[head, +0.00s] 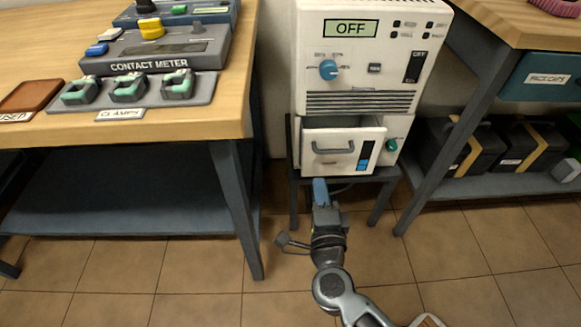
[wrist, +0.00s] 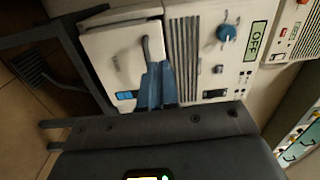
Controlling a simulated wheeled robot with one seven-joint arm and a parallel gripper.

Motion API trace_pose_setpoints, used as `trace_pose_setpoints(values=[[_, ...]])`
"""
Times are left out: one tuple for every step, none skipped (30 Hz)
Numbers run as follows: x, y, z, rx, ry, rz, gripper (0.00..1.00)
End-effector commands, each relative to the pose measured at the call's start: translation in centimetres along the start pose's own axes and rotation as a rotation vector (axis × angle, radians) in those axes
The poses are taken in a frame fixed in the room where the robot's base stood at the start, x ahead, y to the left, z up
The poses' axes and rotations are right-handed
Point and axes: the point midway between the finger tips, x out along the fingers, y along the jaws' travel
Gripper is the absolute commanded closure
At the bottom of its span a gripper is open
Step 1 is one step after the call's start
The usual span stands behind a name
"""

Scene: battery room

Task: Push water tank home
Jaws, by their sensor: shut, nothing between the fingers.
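The water tank (head: 338,146) is a white drawer with a grey handle (head: 334,148) and a blue level strip, low in the white machine (head: 370,60). In the head view it stands out from the machine's front, and part of its open top shows. My gripper (head: 319,183) is shut and empty, its blue fingertips just below the tank's front in that view. In the wrist view, turned sideways, the tips of my gripper (wrist: 158,68) overlap the tank front (wrist: 108,50) beside the handle. I cannot tell whether they touch it.
The machine stands on a dark stand (head: 384,175). A wooden workbench (head: 248,110) is close on the left, with a contact meter and clamps on it. A shelf bench (head: 470,100) with black batteries is on the right. The tiled floor (head: 190,275) in front is mostly clear.

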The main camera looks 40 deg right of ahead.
Motion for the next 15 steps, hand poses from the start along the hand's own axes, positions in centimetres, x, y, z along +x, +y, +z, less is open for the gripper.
trace_pose_setpoints(values=[[0.7, 0.7, 0.2, 0.02, 0.009, 0.002, 1.0], [0.9, 0.8, 0.2, 0.029, 0.013, 0.006, 1.0], [1.2, 0.9, 0.2, 0.036, 0.017, 0.008, 1.0], [1.4, 0.9, 0.2, 0.04, 0.018, 0.009, 1.0], [1.6, 0.9, 0.2, 0.042, 0.019, 0.009, 1.0], [1.9, 0.9, 0.2, 0.044, 0.019, 0.01, 1.0], [2.2, 0.9, 0.2, 0.044, 0.019, 0.01, 1.0], [2.5, 0.9, 0.2, 0.043, 0.019, 0.009, 1.0], [3.1, 0.8, 0.2, 0.043, 0.019, 0.008, 1.0], [3.6, 0.8, 0.2, 0.043, 0.019, 0.007, 1.0], [4.1, 0.9, 0.1, 0.043, 0.02, 0.007, 1.0], [4.9, 0.9, 0.1, 0.042, 0.02, 0.007, 1.0], [5.5, 0.9, 0.1, 0.042, 0.019, 0.007, 1.0], [6.0, 0.9, 0.1, 0.042, 0.019, 0.007, 1.0], [6.9, 0.9, 0.1, 0.042, 0.02, 0.006, 1.0]])
